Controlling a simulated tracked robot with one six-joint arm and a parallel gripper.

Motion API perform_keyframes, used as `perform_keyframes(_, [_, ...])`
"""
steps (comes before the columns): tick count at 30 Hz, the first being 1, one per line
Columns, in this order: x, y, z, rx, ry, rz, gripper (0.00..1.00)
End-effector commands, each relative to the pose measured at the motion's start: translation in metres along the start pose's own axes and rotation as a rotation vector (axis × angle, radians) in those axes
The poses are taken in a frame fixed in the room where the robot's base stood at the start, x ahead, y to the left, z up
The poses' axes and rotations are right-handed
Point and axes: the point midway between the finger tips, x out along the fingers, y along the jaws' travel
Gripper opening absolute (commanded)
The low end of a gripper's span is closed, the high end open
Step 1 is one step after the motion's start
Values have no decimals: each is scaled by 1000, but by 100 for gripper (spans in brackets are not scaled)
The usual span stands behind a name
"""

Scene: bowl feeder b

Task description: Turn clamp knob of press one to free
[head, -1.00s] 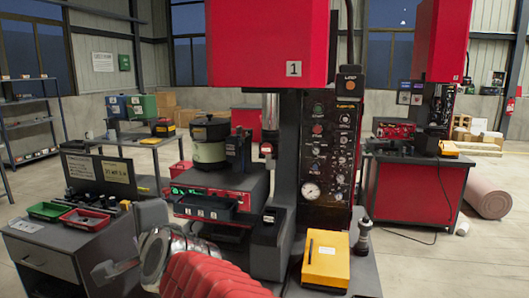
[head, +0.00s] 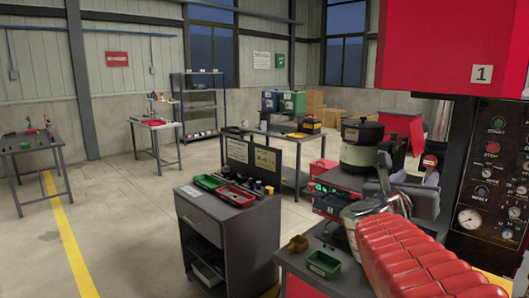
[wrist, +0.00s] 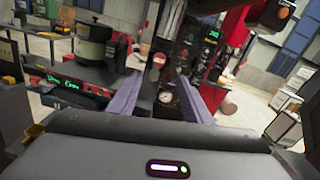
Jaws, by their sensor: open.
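Press one (head: 440,45), a red head marked 1 above a dark control panel (head: 487,165), stands at the right of the head view. A small red round piece (wrist: 158,59) shows on the press column in the wrist view, between and beyond my fingers. It may be the clamp knob, but I cannot tell for sure or read its position. It also shows in the head view (head: 430,161), partly hidden by my gripper. My gripper (wrist: 163,80) is open and empty, its two grey-purple fingers apart and pointing toward the press. Nothing is seen touching them.
A green pot with a dark lid (head: 361,148) stands on a red unit with a green display (wrist: 62,82), left of my gripper. A green tray (head: 323,264) lies on the bench. A grey cabinet (head: 215,235) stands at left. Open floor lies further left.

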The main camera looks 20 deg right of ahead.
Motion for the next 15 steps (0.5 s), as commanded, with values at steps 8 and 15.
perform_keyframes(8, [11,0,0,-1,1,0,45])
perform_keyframes(15, [37,1,0,-4,1,2,45])
